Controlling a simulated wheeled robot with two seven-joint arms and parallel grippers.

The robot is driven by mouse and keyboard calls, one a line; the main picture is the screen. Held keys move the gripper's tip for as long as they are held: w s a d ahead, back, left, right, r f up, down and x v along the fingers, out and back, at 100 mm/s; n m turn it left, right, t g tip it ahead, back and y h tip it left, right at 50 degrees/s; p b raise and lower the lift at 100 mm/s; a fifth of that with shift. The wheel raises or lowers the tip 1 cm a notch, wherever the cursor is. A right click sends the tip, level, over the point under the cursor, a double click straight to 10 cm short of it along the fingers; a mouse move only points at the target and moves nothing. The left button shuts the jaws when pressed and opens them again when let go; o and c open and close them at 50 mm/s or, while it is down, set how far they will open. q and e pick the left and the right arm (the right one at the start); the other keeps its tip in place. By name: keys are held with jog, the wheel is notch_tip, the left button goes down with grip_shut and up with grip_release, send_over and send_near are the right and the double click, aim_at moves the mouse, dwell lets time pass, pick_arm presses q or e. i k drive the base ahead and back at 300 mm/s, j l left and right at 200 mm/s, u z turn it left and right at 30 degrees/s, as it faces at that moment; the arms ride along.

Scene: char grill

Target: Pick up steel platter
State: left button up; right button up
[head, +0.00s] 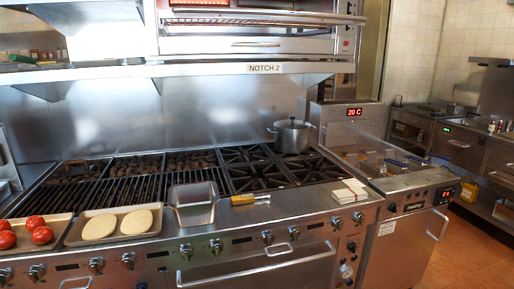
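Two shallow steel trays lie at the front left of the grill's front ledge. One tray (57,236) holds several red tomatoes (41,235). The other tray (150,234) holds two pale yellow round pieces (137,222). Right of them a deeper steel pan (194,214) sits on the ledge, and it looks empty. I cannot tell which of these the steel platter is. Neither of my grippers is in view.
A yellow-handled tool (244,200) lies right of the pan. A stack of white square pieces (349,193) sits further right on the ledge. A lidded pot (291,136) stands on the back burners. Char grates (125,190) lie behind the trays. A fryer (410,183) stands at right.

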aim_at(14, 57)
jog(key=u, duration=1.25)
jog(key=i+j+z, duration=0.35)
jog(key=i+j, duration=0.35)
